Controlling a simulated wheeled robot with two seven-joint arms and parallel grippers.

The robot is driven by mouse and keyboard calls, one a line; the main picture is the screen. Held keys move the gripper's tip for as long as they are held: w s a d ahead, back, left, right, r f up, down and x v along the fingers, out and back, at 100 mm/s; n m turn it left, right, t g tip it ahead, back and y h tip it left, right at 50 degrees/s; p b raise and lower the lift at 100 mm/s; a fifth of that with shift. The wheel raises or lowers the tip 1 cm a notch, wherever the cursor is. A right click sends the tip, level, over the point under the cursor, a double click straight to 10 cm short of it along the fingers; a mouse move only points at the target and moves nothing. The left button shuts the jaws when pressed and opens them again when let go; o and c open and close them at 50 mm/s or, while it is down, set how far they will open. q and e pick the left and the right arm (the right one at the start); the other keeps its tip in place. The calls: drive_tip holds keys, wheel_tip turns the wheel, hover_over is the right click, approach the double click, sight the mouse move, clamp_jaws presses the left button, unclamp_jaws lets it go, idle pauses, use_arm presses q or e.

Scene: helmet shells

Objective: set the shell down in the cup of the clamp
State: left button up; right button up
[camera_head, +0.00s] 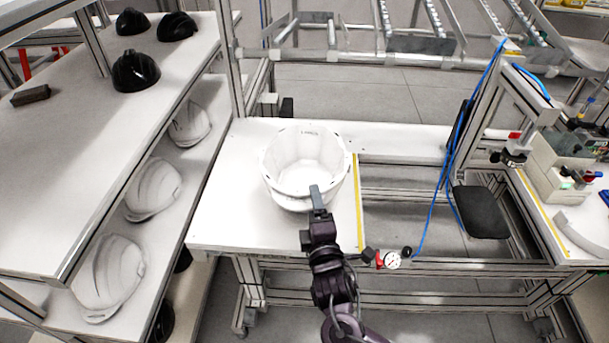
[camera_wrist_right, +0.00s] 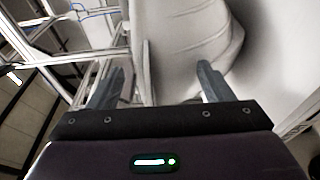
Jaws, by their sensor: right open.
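A white helmet shell (camera_head: 305,172) sits hollow side up on the white worktop (camera_head: 225,215) in the middle of the head view. It also shows pale and curved in the right wrist view (camera_wrist_right: 185,40). My right gripper (camera_head: 318,190) is at the shell's near rim. In the wrist view the gripper (camera_wrist_right: 158,82) is open, its two fingers apart with part of the shell beyond and between them. I cannot tell whether a finger touches the shell. No cup of the clamp can be made out; the shell hides whatever is under it. My left gripper is not in view.
A shelf (camera_head: 85,150) at left holds black helmets (camera_head: 135,72) above and white shells (camera_head: 110,275) below. A pressure gauge (camera_head: 392,260) with red fittings is at the front frame. Blue hoses (camera_head: 440,190) hang at right near a black pad (camera_head: 480,212).

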clamp_jaws()
idle(0.6)
drive_tip(key=shift+w, duration=0.1)
